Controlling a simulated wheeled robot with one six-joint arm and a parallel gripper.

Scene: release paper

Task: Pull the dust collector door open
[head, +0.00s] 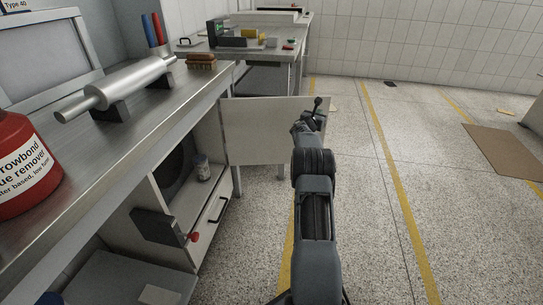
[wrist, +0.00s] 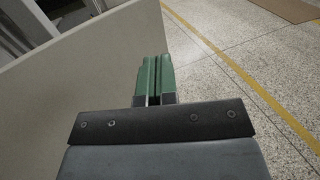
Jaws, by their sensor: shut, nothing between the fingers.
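The dust collector door (head: 262,140) is a pale flat panel standing swung out from the cabinet under the bench. It also fills the left of the wrist view (wrist: 85,75). The cabinet opening (head: 178,165) shows a dark round shape and a small jar (head: 202,168) inside. My gripper (head: 316,105) is at the door's outer edge in the head view. Its green fingers (wrist: 153,62) are together and empty, beside the door's edge in the wrist view. I cannot tell whether they touch the panel.
The steel bench (head: 150,105) runs along the left, with a metal roller (head: 118,88) and a red bottle (head: 25,168) on it. A second bench (head: 245,48) stands behind.

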